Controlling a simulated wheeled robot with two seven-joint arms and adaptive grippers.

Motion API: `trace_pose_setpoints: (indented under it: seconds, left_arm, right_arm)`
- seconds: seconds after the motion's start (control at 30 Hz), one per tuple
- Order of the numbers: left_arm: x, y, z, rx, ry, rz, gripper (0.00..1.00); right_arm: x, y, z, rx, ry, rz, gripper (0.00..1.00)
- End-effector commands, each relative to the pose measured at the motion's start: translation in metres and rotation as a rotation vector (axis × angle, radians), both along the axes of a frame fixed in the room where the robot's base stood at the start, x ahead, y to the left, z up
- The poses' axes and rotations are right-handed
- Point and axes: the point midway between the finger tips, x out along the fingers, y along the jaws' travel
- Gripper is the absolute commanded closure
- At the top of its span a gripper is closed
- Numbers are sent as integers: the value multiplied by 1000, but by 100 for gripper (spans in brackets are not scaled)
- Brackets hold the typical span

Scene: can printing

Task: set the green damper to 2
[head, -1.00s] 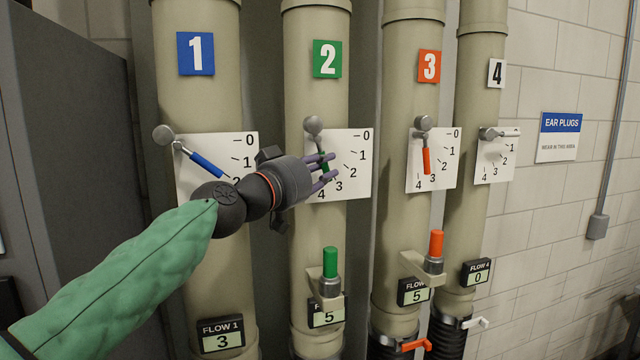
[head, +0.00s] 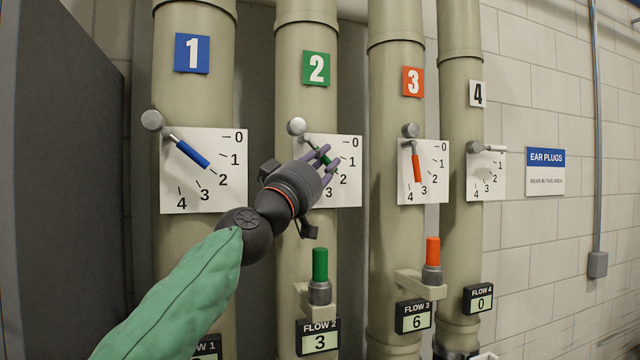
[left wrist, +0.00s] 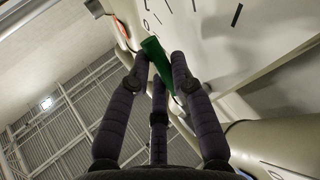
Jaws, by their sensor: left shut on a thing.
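The green damper lever (head: 314,147) pivots from a round knob (head: 296,126) on pipe 2 and slants down to the right. It points roughly toward the 2 on its white scale plate (head: 348,198), but my fingers partly hide its tip. My left gripper (head: 325,157) is shut on the green handle, with its purple fingers around it. In the left wrist view the green handle (left wrist: 157,58) lies between the fingertips. The Flow 2 display (head: 319,342) reads 3. My right gripper is not in view.
The blue lever (head: 193,154) on pipe 1 is just left of my gripper. The orange lever (head: 416,168) and the white lever (head: 490,149) are to the right. A green-capped fitting (head: 320,264) sticks out below my gripper. Flow 3 (head: 416,322) reads 6.

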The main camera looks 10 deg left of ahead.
Motion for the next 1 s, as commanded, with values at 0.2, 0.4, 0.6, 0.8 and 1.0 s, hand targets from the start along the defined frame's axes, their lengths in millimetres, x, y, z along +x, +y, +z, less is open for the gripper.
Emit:
trace_pose_setpoints:
  seconds: [0.2, 0.4, 0.6, 0.8, 1.0]
  left_arm:
    - [3, -4, -1, -56, -38, -1, 100]
    - [3, -4, 2, -85, -57, 0, 100]
    - [3, -4, 4, -94, -63, 0, 100]
    - [3, -4, 5, -94, -64, 0, 100]
    - [3, -4, 5, -94, -64, 0, 66]
  right_arm:
    - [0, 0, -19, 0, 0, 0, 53]
    - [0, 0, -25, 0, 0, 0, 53]
    - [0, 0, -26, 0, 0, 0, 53]
    - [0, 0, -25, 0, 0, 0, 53]
    - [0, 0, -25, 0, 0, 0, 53]
